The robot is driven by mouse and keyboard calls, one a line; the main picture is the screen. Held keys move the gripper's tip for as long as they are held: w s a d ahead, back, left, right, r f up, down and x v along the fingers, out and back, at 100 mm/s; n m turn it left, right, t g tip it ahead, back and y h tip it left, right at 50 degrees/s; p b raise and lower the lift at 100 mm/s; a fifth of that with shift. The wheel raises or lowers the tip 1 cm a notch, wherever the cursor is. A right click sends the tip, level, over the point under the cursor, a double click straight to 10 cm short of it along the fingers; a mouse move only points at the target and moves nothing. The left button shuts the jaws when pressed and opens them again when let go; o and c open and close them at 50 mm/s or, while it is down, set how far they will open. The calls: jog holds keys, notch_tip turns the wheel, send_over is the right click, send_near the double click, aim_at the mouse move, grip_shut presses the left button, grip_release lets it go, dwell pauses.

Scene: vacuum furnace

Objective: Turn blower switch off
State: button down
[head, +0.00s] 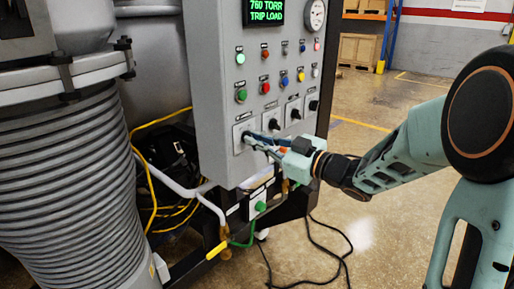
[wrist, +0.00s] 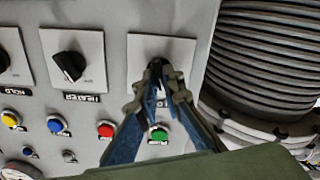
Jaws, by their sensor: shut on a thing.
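My gripper (head: 252,139) reaches in from the right and is shut on the black knob of the leftmost switch in the lower row of the grey control panel (head: 214,110). In the wrist view my gripper's fingertips (wrist: 158,80) close around this knob, in front of its light square plate (wrist: 187,50). The fingers cover most of the knob and its label, so I cannot read the name or tell its exact angle. The neighbouring switch, labelled HEATER (wrist: 70,66), has its black knob turned at a slant.
Coloured buttons and a green-lit display (head: 267,11) sit above the switches. A ribbed grey cylinder (head: 65,185) stands left of the panel. A green button box (head: 259,205) and yellow-handled valve hang below it. A black cable (head: 325,245) lies on the floor.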

jog(key=shift+f+n+b, duration=0.1)
jog(key=shift+n+b, duration=0.5)
jog(key=shift+n, duration=0.2)
jog(key=c, duration=2.1)
grip_release()
jog(key=v, duration=1.2)
jog(key=shift+s, duration=0.1)
